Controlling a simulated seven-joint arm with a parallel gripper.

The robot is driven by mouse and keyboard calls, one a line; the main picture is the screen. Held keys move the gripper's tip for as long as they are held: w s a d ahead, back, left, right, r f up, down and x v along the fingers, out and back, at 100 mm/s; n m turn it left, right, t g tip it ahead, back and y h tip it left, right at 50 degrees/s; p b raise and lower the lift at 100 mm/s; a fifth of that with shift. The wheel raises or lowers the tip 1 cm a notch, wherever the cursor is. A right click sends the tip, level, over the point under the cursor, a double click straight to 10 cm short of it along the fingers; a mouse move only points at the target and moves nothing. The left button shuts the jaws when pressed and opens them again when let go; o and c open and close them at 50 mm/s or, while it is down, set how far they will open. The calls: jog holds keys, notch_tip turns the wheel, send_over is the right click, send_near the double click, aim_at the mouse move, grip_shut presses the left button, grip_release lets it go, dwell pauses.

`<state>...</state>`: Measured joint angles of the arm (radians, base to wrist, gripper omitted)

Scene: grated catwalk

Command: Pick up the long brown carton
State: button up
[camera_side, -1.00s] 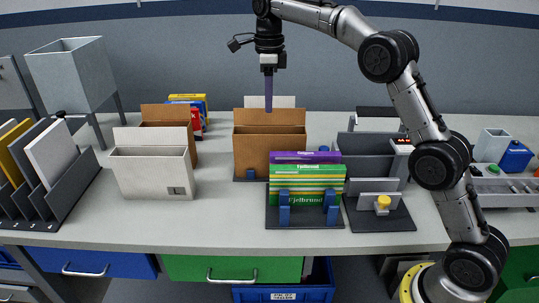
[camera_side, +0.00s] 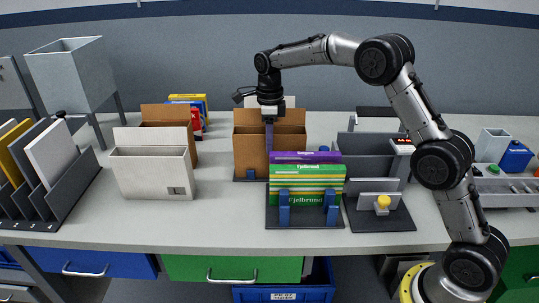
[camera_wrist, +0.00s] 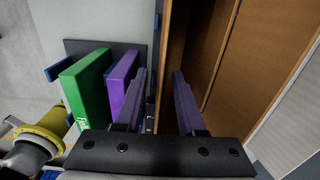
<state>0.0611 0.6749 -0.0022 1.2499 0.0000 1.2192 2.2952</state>
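The long brown carton (camera_side: 247,152) stands upright on the bench behind the holder of green and purple packs, with its top open and a back flap raised. In the wrist view the carton (camera_wrist: 210,50) fills the right side, showing its tan edges and dark inside. My gripper (camera_side: 269,148) points straight down, its purple fingers level with the carton's upper front. In the wrist view my gripper (camera_wrist: 160,75) is open, with the carton's near wall edge between the fingers. The right finger is over the carton's inside. I cannot tell whether either finger touches it.
A purple pack (camera_side: 305,157) and green packs (camera_side: 308,180) stand in a dark holder close in front. A white open box (camera_side: 150,175) and another brown carton (camera_side: 165,115) are to the left. A grey divided bin (camera_side: 365,160) is to the right.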

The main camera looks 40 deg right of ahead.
jog(key=shift+f, duration=0.65)
grip_shut()
dwell(0.9)
